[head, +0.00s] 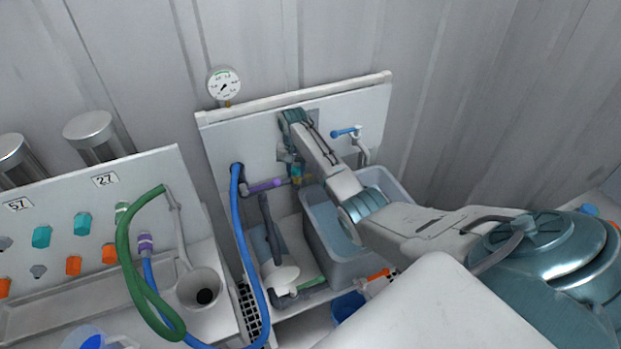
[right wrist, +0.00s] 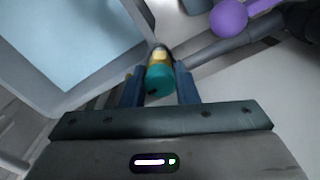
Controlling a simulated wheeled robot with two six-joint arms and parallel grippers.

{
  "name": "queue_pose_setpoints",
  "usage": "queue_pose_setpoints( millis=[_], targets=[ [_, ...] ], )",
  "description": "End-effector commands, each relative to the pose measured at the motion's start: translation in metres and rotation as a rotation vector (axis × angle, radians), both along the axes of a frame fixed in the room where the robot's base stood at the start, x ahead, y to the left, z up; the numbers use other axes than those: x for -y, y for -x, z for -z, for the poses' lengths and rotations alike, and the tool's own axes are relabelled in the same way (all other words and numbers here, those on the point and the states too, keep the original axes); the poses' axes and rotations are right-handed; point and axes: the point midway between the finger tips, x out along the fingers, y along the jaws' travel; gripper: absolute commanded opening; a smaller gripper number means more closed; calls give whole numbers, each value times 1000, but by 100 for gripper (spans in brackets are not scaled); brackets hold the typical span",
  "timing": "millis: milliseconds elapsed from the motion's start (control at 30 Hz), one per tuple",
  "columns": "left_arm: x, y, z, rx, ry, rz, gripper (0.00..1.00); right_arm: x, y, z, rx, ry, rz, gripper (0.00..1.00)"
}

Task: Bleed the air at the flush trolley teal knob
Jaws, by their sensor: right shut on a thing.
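The teal knob (right wrist: 159,80) sits at the end of a yellow-banded fitting (right wrist: 158,56) in the right wrist view. My right gripper (right wrist: 158,88) has a finger on each side of the knob and is shut on it. In the head view my right arm reaches in from the right to the trolley's white back panel (head: 262,143). The right gripper (head: 294,172) is small there, and the arm partly hides the knob. My left gripper is not in view.
A purple handle (head: 264,185) is just left of the gripper, a blue-handled tap (head: 345,132) to its right. A grey tub (head: 333,258) stands below. A pressure gauge (head: 224,86) tops the panel. Blue (head: 240,235) and green (head: 130,262) hoses hang at left.

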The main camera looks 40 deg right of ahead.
Motion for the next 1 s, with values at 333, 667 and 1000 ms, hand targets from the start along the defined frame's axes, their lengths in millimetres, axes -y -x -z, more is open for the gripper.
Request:
queue_pose_setpoints(
  millis=[333,667,1000],
  targets=[
    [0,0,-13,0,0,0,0,0,0,-1,-1,-1,-285,7],
    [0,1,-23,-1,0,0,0,-1,0,-1,-1,0,-585,7],
    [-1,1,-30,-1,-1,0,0,-1,1,-1,-2,-2,-832,7]
  ],
)
